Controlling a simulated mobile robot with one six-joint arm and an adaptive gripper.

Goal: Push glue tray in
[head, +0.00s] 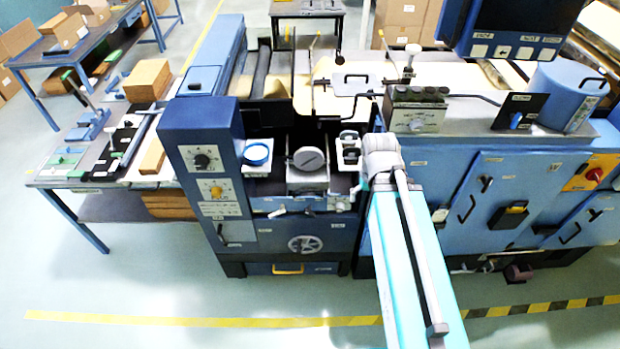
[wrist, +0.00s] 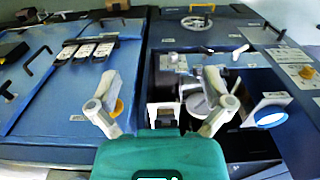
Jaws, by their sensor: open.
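What looks like the glue tray, a grey metal unit with a round top (head: 307,162), sits in the dark open bay of the blue machine, between two white plates. In the wrist view, this metal unit (wrist: 196,100) shows beyond my gripper, partly hidden by the right finger. My gripper (wrist: 160,112) is open, its two pale fingers spread wide with nothing held between them. In the head view my arm reaches to the right edge of the bay; the fingertips cannot be made out there. I cannot tell whether a finger touches anything.
A gauge block (head: 415,110) is at the right. Floor in front is clear beyond the yellow line (head: 200,320).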

